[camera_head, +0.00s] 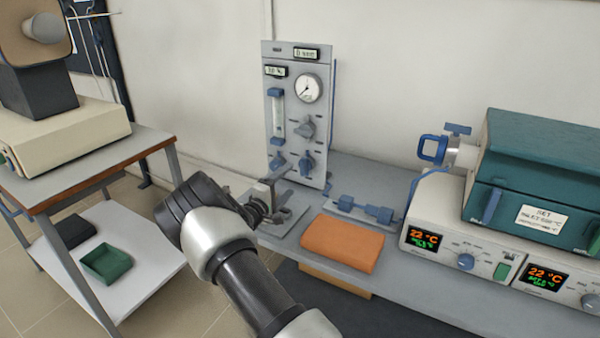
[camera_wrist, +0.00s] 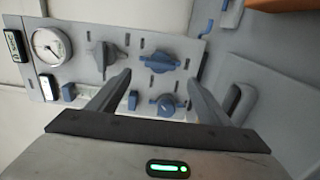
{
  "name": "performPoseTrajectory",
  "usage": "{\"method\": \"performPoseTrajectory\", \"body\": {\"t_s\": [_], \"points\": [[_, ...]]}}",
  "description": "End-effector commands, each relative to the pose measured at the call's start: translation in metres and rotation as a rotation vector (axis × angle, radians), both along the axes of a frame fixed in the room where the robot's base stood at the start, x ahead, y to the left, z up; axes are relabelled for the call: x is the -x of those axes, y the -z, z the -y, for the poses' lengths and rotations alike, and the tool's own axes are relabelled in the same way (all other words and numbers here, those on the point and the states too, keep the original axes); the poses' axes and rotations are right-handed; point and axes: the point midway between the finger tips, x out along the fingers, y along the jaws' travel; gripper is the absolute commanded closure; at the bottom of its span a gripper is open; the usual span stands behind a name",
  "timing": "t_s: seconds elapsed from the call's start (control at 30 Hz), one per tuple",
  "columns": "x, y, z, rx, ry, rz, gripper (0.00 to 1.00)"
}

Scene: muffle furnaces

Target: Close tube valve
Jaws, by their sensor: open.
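A grey gas panel (camera_head: 293,75) stands upright against the wall, with a round gauge, a flow tube and several knobs. Its lower left knob (camera_head: 277,161) and lower right knob (camera_head: 306,163) are blue-grey. In the wrist view the panel appears turned sideways; the lower left knob (camera_wrist: 167,104) shows between my fingers, and the lower right knob (camera_wrist: 160,62) lies just beyond the tips. My gripper (camera_wrist: 158,77) is open and empty, facing the panel. A blue-handled valve (camera_head: 456,130) sits on the furnace's tube end at right, away from my gripper. Which valve is meant, I cannot tell.
A teal furnace (camera_head: 535,160) on white control boxes stands on the right of the bench. An orange block (camera_head: 343,242) and blue fittings (camera_head: 365,208) lie in front of the panel. A cart (camera_head: 120,255) with a green tray (camera_head: 106,263) stands at left.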

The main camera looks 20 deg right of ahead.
Motion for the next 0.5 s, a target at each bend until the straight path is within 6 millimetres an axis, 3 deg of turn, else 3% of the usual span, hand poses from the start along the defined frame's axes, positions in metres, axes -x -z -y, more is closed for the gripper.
{"method": "performPoseTrajectory", "body": {"t_s": [0.2,0.5], "points": [[-0.029,0.002,0.039,-0.001,0.003,0.002,0.28],[-0.052,0.0,0.068,-0.001,0.002,0.001,0.28]]}}
